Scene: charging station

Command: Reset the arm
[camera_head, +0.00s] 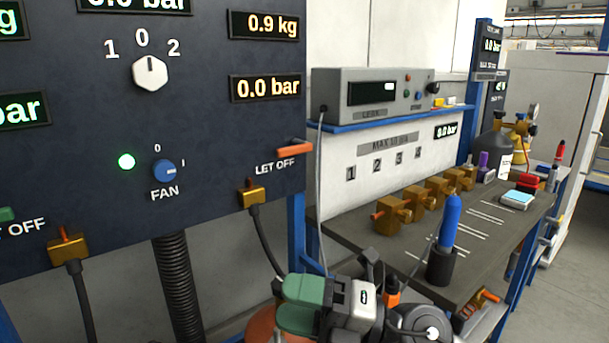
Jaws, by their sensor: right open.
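My left gripper is not in view.
The panel carries a white selector knob (150,73), a blue fan knob (164,170) and an orange let-off lever (295,148). Several brass valve blocks (392,215) and a blue-handled tool in a black holder (449,222) stand on the bench. A hose (262,240) hangs nearby.

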